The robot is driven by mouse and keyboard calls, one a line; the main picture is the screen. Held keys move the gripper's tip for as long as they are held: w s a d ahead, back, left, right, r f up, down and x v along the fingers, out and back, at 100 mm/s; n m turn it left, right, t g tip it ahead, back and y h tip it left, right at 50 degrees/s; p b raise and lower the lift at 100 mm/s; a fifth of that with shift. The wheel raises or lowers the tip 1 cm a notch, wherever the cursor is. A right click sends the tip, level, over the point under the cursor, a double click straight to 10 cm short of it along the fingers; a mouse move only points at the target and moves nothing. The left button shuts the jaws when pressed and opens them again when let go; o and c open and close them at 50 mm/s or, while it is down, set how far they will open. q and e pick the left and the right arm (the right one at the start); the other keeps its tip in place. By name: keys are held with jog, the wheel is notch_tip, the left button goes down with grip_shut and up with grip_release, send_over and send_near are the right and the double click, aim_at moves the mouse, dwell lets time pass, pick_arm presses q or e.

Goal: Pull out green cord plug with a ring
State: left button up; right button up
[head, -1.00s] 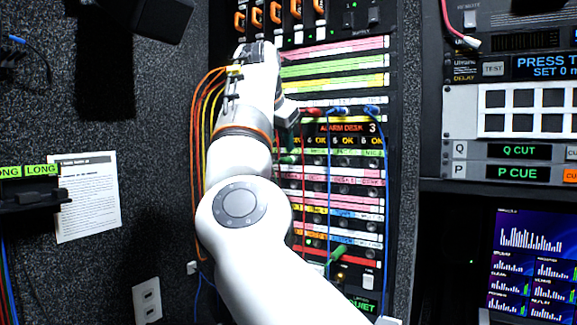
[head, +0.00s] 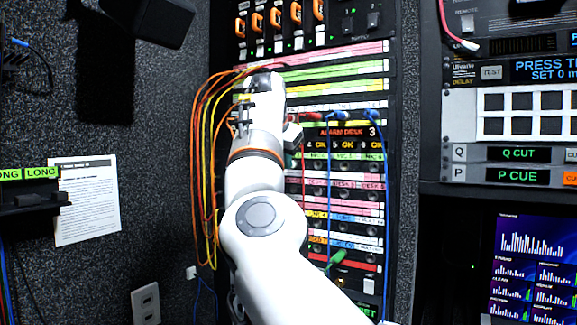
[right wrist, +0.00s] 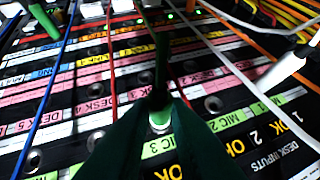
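The green cord plug (right wrist: 161,65) stands out in the middle of the right wrist view, over the MIC and DESK rows. The dark green fingers of my right gripper (right wrist: 160,104) come in from the bottom and close together at its near end. They appear shut on it. A silver round part shows between them; I cannot tell whether it is the plug's tip or a socket. In the head view my right gripper (head: 290,137) is at the patch panel (head: 345,190), and its white wrist hides the fingers and the plug. My left gripper is not in view.
Orange and yellow cords (head: 203,150) hang left of the arm. Blue plugs (head: 337,116) with hanging blue cords and a red cord (head: 304,175) are close right of the gripper. Another green plug (head: 337,257) sits low on the panel. A screen stands at right.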

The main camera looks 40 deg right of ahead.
grip_shut()
jog(key=shift+s+a+b, duration=0.2)
jog(key=shift+a+b, duration=0.2)
jog(key=shift+a, duration=0.35)
jog(key=shift+s+a+b, duration=0.2)
jog(key=shift+a+b, duration=0.2)
jog(key=shift+a, duration=0.3)
dwell(0.7)
jog(key=shift+a, duration=0.15)
dwell(0.4)
jog(key=shift+s+a+b, duration=0.3)
jog(key=shift+a, duration=0.5)
jog(key=shift+s+a+b, duration=0.25)
jog(key=shift+a, duration=0.55)
jog(key=shift+s+a, duration=0.2)
jog(key=shift+a, duration=0.55)
jog(key=shift+s+a, duration=0.2)
jog(key=shift+a, duration=0.5)
